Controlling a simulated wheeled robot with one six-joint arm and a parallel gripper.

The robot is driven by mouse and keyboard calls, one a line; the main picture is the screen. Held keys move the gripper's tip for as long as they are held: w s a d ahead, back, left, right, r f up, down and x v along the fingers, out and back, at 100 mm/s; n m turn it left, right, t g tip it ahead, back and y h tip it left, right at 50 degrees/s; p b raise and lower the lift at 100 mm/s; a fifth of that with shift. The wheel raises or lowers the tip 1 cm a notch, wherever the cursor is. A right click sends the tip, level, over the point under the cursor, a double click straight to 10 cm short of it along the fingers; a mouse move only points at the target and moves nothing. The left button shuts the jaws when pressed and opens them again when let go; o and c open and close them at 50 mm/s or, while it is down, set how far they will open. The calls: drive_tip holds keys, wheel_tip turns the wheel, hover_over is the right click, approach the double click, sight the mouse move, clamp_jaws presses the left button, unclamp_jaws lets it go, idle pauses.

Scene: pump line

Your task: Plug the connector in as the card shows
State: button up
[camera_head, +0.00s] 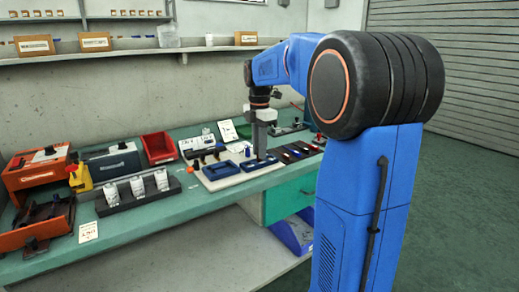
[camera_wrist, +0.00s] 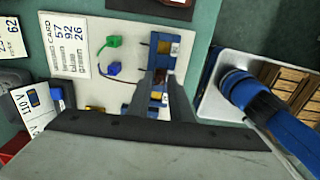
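A printed wiring card (camera_wrist: 62,45) lies at the left of the wrist view, reading 57 brown, 92 blue and 26 green. Beside it a pale board (camera_wrist: 100,88) carries a green connector (camera_wrist: 113,41) and a blue connector (camera_wrist: 113,68), both lying loose. A column of blue sockets (camera_wrist: 162,47) with small labels stands on the board's right part. My gripper (camera_wrist: 161,76) is over this column, with a small brown connector (camera_wrist: 160,78) between its fingertips. A dark wire runs to it from the left. Whether the brown connector is seated is hidden by the fingers.
Other cards lie to the left.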

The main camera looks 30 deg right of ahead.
drive_tip(key=shift+r, duration=0.25)
drive_tip(key=shift+r, duration=2)
drive_tip(key=o, duration=0.6)
drive_tip(key=shift+c, duration=0.2)
drive_tip(key=shift+r, duration=0.1)
drive_tip(key=shift+r, duration=1.4)
